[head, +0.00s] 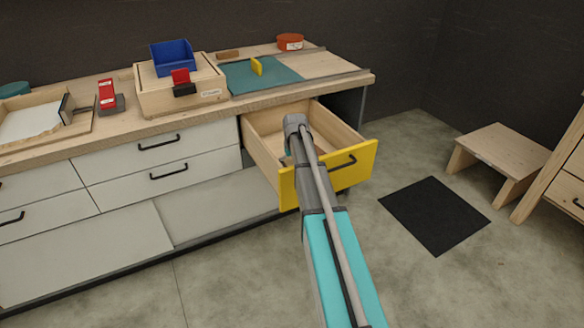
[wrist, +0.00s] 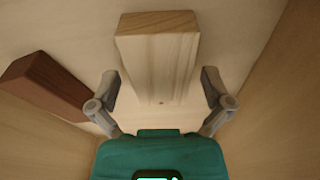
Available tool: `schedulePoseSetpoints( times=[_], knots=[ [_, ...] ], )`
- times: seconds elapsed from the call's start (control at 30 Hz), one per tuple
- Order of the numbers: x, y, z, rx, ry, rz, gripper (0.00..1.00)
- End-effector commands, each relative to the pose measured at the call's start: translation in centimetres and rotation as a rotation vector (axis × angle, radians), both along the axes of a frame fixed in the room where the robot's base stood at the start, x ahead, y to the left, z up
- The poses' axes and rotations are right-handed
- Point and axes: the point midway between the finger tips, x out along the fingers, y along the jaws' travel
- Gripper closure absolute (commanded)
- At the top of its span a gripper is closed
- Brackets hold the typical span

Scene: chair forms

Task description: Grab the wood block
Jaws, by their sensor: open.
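A pale wood block (wrist: 158,50) lies in the open drawer, seen in the wrist view at the top middle. My gripper (wrist: 160,84) is open, with one finger on each side of the block's near end. I cannot tell whether the fingers touch it. A dark brown block (wrist: 45,86) lies at an angle to the left of my gripper. In the head view, my arm reaches down into the yellow-fronted drawer (head: 357,175). The arm hides the gripper's fingers and the blocks there.
The drawer's pale wall (wrist: 262,125) stands close on the right in the wrist view. The worktop (head: 150,118) above holds a wooden box (head: 205,92), a blue bin (head: 172,58) and a teal mat (head: 240,78). A black mat (head: 435,215) lies on the floor.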

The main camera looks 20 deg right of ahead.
Motion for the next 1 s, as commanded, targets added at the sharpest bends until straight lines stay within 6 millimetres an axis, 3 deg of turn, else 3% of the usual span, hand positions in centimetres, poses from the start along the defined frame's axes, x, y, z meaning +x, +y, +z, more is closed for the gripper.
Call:
schedulePoseSetpoints(
  times=[0.37, 0.77, 1.0],
  knots=[
    [0.00, -0.01, 0.01, 0.000, 0.000, 0.000, 0.02],
    [-0.01, -0.01, 0.01, 0.000, 0.000, 0.000, 0.76],
    [0.02, 0.11, 0.02, 0.000, 0.000, 0.001, 0.77]
  ],
)
